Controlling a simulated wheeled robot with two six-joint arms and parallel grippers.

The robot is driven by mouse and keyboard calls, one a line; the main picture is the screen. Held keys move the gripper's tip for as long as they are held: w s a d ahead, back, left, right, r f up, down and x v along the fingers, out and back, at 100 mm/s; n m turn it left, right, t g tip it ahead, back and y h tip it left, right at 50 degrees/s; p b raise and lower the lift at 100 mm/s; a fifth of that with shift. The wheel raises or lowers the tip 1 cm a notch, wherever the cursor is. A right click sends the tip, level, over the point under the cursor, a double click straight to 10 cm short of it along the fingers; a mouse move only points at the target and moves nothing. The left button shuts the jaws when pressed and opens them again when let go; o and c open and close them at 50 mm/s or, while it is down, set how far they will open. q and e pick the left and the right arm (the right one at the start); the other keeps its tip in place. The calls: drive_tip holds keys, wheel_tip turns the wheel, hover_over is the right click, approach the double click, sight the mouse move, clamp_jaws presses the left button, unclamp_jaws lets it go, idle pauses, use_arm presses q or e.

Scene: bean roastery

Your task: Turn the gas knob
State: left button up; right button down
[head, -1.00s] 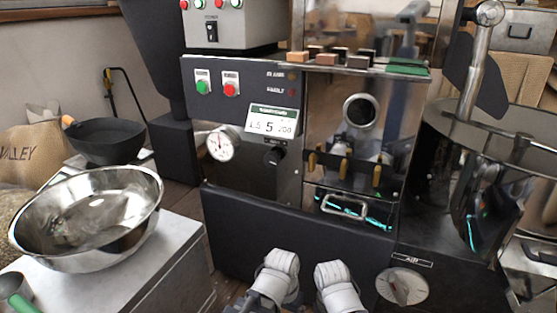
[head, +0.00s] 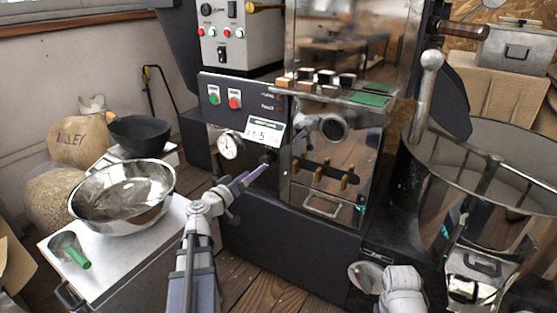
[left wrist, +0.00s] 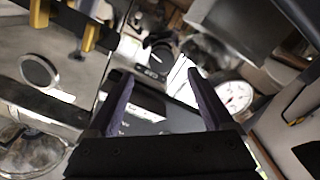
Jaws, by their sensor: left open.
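The gas knob (head: 268,156) is small and dark, on the front of the roaster just below a white display card. In the left wrist view the black round knob (left wrist: 160,51) shows larger, with a pale pointer line, beyond the fingertips. My left gripper (head: 255,174) is open, its purple fingers reaching toward the knob and partly covering that area in the head view. In the left wrist view the left gripper (left wrist: 160,78) has nothing between its fingers, and the knob looks apart from them. Only a white part of my right arm shows; its gripper is out of view.
A dial gauge (head: 230,146) sits left of the knob. The display card (head: 264,132) is just above. A sampling bar with brass handles (head: 325,172) is to the right. A steel bowl (head: 122,195) and green-handled scoop (head: 70,250) stand on the left cart.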

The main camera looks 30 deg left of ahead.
sight(263, 162)
use_arm(q)
drive_tip(key=shift+w+r, duration=0.15)
drive_tip(key=shift+w, duration=3.7)
clamp_jaws()
